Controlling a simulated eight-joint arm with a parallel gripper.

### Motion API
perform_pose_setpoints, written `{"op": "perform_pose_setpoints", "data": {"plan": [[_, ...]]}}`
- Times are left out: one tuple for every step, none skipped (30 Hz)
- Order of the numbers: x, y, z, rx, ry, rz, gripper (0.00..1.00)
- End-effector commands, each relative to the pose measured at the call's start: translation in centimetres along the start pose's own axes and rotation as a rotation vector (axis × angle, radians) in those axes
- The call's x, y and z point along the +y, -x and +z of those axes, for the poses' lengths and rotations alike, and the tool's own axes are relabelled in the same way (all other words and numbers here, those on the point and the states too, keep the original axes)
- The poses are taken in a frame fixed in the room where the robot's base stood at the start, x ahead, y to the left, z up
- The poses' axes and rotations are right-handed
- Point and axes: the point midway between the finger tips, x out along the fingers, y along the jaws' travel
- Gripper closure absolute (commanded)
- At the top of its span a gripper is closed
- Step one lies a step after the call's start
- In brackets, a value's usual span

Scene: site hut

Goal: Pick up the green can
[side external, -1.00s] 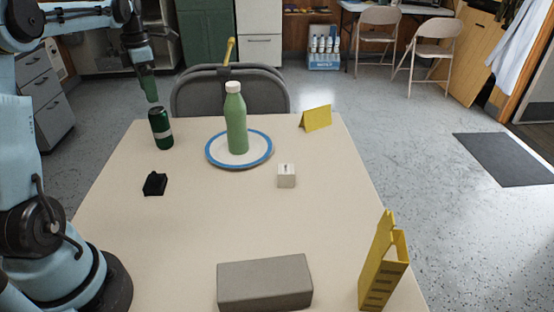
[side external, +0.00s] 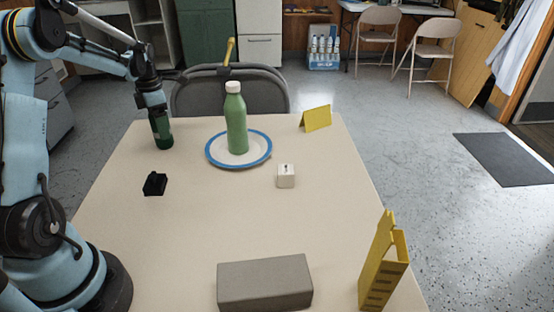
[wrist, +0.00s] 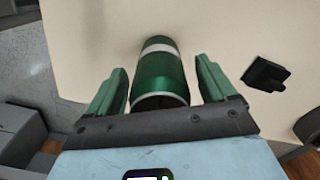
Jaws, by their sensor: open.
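The green can (side external: 166,141), dark green with a pale band, stands at the far left of the table. In the side external view my gripper (side external: 158,128) is down over it and hides much of it. In the wrist view the can (wrist: 158,75) lies between the two green fingers of my gripper (wrist: 160,80). The fingers are open, with a visible gap on each side of the can.
A green bottle (side external: 236,125) stands on a blue-rimmed plate (side external: 214,155) right of the can. A black object (side external: 155,184) lies nearer, and a white cube (side external: 286,176) sits mid-table. A grey block (side external: 264,283) and yellow stand (side external: 382,265) are at the front.

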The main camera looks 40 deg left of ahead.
Motion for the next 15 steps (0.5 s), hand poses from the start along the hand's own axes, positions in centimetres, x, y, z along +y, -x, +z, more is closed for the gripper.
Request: {"op": "perform_pose_setpoints", "data": {"plan": [[0.02,-0.41,-0.02,0.0,0.001,0.001,0.16],[0.02,-0.57,-0.03,0.0,0.001,0.001,0.16],[0.02,-0.7,-0.03,0.0,0.001,0.001,0.16],[0.02,-0.75,-0.03,0.0,0.001,0.001,0.16],[0.02,-0.76,-0.03,0.0,0.001,0.001,0.16],[0.02,-0.76,-0.04,0.0,0.001,0.001,0.16],[0.02,-0.75,-0.04,0.0,0.001,0.001,0.16],[0.02,-0.74,-0.04,0.0,0.001,0.001,0.16],[0.02,-0.74,-0.04,0.0,0.001,0.001,0.16],[0.02,-0.74,-0.04,0.0,0.001,0.001,0.17],[0.02,-0.73,-0.04,0.0,0.001,0.001,0.22],[0.02,-0.73,-0.04,0.0,0.001,0.001,0.28],[0.02,-0.72,-0.05,0.0,0.001,0.001,0.33],[0.02,-0.72,-0.05,0.0,0.001,0.001,0.37],[0.02,-0.72,-0.05,0.0,0.001,0.001,0.43]]}}
